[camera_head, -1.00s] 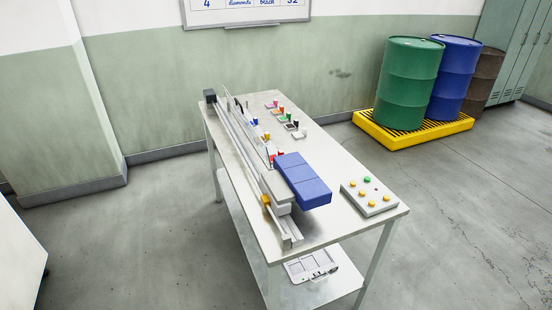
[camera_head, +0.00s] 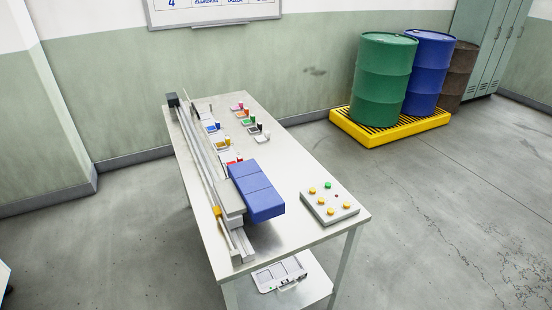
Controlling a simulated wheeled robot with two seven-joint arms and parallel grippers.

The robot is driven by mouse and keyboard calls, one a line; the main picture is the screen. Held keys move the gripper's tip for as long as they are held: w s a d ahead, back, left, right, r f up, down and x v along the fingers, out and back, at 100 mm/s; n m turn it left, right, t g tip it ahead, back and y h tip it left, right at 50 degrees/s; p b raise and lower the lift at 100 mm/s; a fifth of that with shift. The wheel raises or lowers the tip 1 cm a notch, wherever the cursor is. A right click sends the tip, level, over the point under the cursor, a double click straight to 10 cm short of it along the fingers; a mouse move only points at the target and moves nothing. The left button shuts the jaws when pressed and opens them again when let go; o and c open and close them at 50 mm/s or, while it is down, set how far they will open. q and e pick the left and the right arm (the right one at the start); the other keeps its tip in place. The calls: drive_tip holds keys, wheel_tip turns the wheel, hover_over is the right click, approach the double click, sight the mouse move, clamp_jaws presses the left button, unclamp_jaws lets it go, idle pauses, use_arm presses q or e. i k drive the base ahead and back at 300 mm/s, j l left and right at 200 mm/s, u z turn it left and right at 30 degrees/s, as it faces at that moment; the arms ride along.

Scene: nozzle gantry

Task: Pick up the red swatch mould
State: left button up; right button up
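Several small coloured swatch moulds stand in two rows on the far half of the white table. A red piece (camera_head: 229,159) sits in the nearer row, just behind the blue block and close to the rail; I take it for the red swatch mould. Its lower part is partly hidden by the blue block, and it is too small to make out its form. Neither of my grippers shows in the view.
A long rail gantry (camera_head: 196,140) runs along the table's left edge, with a blue block (camera_head: 256,189) beside it. A button panel (camera_head: 330,206) lies at the near right. Drums stand on a yellow pallet (camera_head: 400,130) behind.

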sight(239, 159)
drive_tip(key=i+l+z, duration=0.2)
drive_tip(key=l+z, duration=0.25)
drive_tip(key=i+l+z, duration=0.25)
drive_tip(key=l+z, duration=0.2)
drive_tip(key=i+l+z, duration=0.25)
drive_tip(key=z, duration=0.2)
drive_tip(key=i+l+z, duration=0.15)
drive_tip(key=i+z, duration=0.3)
drive_tip(key=i+l+u, duration=0.15)
drive_tip(key=i, duration=0.35)
drive_tip(key=i+l+u, duration=0.2)
drive_tip(key=i, duration=0.3)
drive_tip(key=i+l+u, duration=0.15)
drive_tip(key=i, duration=0.35)
drive_tip(key=i+j+u, duration=0.2)
drive_tip(key=u, duration=0.3)
drive_tip(key=i+u, duration=0.75)
drive_tip(key=u, duration=0.2)
drive_tip(key=i+l+u, duration=0.25)
drive_tip(key=u, duration=0.2)
drive_tip(key=i+u, duration=0.35)
drive_tip(key=u, duration=0.15)
drive_tip(key=i+l+u, duration=0.15)
drive_tip(key=i+u, duration=0.15)
drive_tip(key=u, duration=0.15)
drive_tip(key=i+l+u, duration=0.25)
drive_tip(key=u, duration=0.25)
drive_tip(key=i+l+u, duration=0.25)
drive_tip(key=l+u, duration=0.25)
drive_tip(key=j, duration=0.15)
